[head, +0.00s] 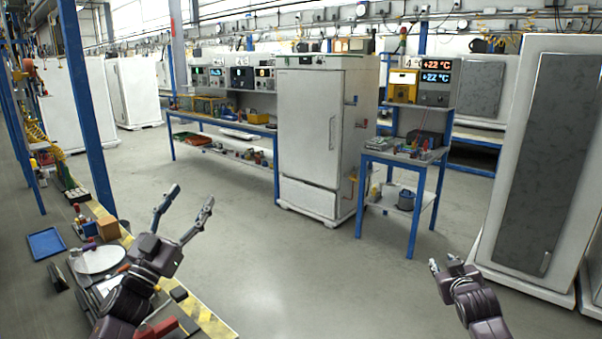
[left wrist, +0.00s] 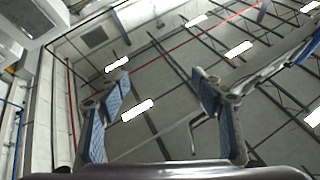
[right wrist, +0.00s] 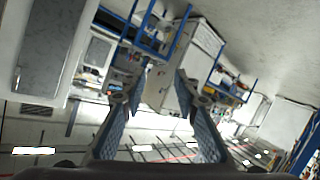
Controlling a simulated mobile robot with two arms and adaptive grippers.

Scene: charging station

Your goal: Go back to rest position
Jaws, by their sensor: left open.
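My left gripper (head: 191,197) is raised at the lower left of the head view, beside the workbench. Its two fingers are spread wide and nothing is between them. My right gripper (head: 443,262) is at the lower right of the head view, over open floor. In the right wrist view its fingers (right wrist: 152,88) are apart with nothing between them.
A workbench with a blue tray (head: 46,243), a white round plate (head: 98,259) and a cardboard box (head: 108,228) is at the left. A white cabinet (head: 307,130) and a blue-legged table (head: 411,205) stand ahead. A white cabinet (head: 500,190) stands right. The middle floor (head: 300,270) is clear.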

